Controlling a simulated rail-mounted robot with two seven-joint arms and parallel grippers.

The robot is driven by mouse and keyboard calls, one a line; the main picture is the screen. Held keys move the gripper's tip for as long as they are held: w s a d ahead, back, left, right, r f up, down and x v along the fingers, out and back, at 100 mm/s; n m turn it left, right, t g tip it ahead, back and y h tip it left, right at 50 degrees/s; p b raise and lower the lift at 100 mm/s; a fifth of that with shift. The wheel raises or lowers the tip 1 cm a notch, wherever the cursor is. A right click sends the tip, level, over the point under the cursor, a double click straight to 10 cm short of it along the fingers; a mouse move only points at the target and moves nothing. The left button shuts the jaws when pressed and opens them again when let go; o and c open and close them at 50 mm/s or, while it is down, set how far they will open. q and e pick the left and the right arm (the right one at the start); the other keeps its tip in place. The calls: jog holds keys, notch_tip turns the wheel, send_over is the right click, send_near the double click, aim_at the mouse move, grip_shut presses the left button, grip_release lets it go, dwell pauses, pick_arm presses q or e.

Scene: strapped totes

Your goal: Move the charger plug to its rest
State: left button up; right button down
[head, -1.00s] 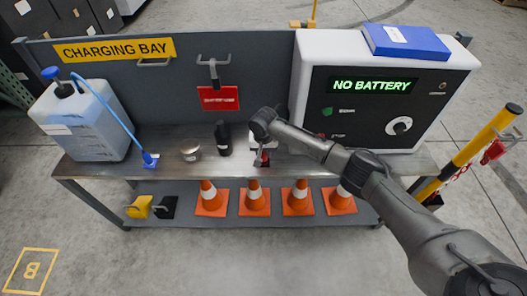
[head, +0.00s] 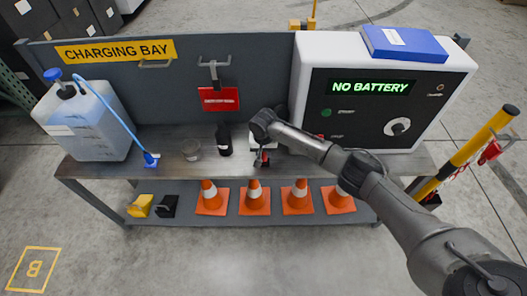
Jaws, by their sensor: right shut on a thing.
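My right arm reaches in from the lower right to the bench top. The charger (head: 352,120) is a white box with a dark face reading "NO BATTERY". I cannot make out the plug's rest. My left gripper is not in view.
A red tag (head: 220,99) hangs behind. Several cones (head: 254,198) stand below. A yellow-black post (head: 470,150) stands at the right.

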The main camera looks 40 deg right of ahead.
jog(key=shift+f, duration=0.6)
jog(key=c, duration=0.7)
grip_release()
jog(key=shift+c, duration=0.2)
jog(key=shift+r, duration=0.1)
jog(key=shift+r, duration=0.35)
jog(key=r+p, duration=0.1)
jog(key=r, duration=0.2)
jog(key=r+p, duration=0.2)
jog(key=r, duration=0.2)
jog(key=r+p, duration=0.2)
jog(key=r, duration=0.2)
jog(key=shift+s+a+r, duration=0.2)
jog(key=shift+s+a, duration=0.05)
jog(key=shift+a, duration=0.05)
jog(key=shift+r, duration=0.75)
jog(key=shift+s, duration=0.1)
